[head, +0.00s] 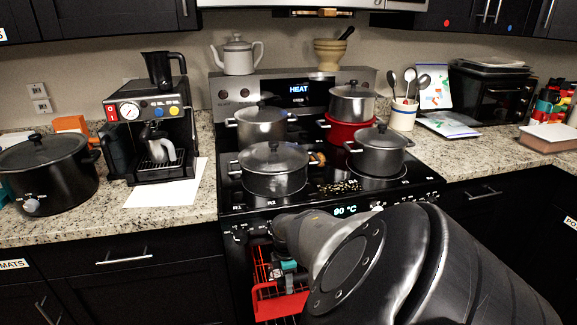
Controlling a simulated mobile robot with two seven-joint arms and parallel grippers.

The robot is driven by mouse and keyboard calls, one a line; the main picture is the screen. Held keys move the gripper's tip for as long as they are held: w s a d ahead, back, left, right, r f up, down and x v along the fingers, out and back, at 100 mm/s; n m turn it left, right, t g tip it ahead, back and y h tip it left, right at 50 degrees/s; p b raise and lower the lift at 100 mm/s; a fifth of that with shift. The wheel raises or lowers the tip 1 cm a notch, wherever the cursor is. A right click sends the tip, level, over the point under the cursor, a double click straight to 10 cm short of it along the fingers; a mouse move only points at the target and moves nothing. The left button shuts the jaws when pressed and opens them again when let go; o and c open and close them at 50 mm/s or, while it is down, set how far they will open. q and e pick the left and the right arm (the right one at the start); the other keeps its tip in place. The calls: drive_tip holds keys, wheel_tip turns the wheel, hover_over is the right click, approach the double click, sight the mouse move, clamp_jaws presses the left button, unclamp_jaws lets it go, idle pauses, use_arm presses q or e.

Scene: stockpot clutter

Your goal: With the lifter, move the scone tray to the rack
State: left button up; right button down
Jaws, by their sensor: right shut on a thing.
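My right arm comes in from the lower right and reaches down in front of the stove. Its gripper (291,279) is small and partly hidden by my own wrist. It is shut on a red tool (279,309), which looks like the lifter; its far end is hard to make out. Thin red wires (262,268), perhaps part of a rack, show just left of the gripper, below the stove's control strip. I cannot make out the scone tray. My left gripper is not in view.
The stove (232,204) carries several lidded pots, including a front-left one (273,172). A coffee machine (150,130) and a black slow cooker (48,172) stand on the left counter. The right counter's front is clear.

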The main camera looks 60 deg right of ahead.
sight(264, 285)
drive_tip(key=shift+w+a, duration=0.7)
drive_tip(key=shift+w, duration=0.2)
drive_tip(key=shift+w+a, duration=0.75)
drive_tip(key=shift+w, duration=0.2)
drive_tip(key=shift+w+a, duration=0.7)
drive_tip(key=shift+w, duration=0.2)
drive_tip(key=shift+r, duration=0.1)
wheel_tip(264, 285, up, 4)
drive_tip(key=p, duration=0.4)
